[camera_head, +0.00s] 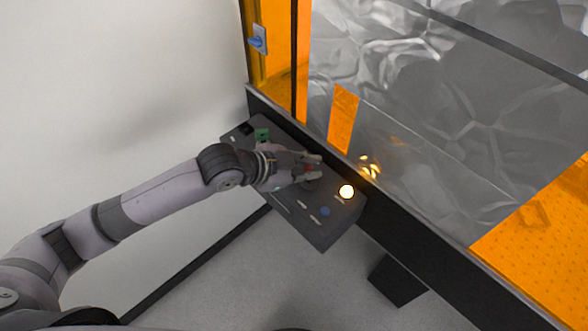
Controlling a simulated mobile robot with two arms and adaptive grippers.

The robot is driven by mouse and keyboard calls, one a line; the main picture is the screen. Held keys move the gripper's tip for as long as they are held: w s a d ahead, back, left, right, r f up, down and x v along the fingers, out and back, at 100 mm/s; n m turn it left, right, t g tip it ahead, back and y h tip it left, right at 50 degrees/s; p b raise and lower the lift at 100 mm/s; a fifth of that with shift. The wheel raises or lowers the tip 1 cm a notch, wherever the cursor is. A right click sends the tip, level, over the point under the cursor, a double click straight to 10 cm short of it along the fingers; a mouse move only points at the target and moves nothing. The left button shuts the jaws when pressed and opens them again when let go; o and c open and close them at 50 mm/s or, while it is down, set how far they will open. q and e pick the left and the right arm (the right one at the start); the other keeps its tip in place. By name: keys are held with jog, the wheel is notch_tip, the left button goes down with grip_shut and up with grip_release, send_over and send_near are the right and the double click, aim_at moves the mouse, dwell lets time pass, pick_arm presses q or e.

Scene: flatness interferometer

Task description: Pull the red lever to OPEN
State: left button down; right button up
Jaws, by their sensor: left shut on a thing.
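My left gripper (314,167) reaches in from the left over a dark grey control panel (318,232). Its fingers are closed around a small red piece, the red lever (308,168), of which only a little shows between them. The rest of the lever and any OPEN marking are hidden or too small to read. My right gripper is not in view.
The panel also carries a lit round lamp (346,191), a blue button (325,211) and a green part (262,134). Behind it stands a black-framed enclosure with orange panes (343,118) and a blue handle (258,40). A white wall (110,80) is at left.

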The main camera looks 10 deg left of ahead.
pick_arm(q)
jog(key=s+t+h+b, duration=0.1)
jog(key=b, duration=0.1)
jog(key=a+f+t+h+b, duration=0.1)
jog(key=b, duration=0.1)
jog(key=shift+s+f, duration=0.2)
jog(key=shift+s, duration=0.15)
jog(key=t+h+b, duration=0.1)
jog(key=b, duration=0.1)
jog(key=s+t+b, duration=0.1)
jog(key=b, duration=0.1)
jog(key=shift+a+m+h, duration=0.3)
jog(key=shift+a+h, duration=0.05)
jog(key=shift+h, duration=0.05)
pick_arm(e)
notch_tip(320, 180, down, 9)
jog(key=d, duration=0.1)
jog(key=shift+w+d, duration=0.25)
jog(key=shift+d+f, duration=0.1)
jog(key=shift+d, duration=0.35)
pick_arm(q)
jog(key=c, duration=1.7)
grip_release()
jog(key=shift+r, duration=0.1)
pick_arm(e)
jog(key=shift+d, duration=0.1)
pick_arm(q)
jog(key=shift+a, duration=0.1)
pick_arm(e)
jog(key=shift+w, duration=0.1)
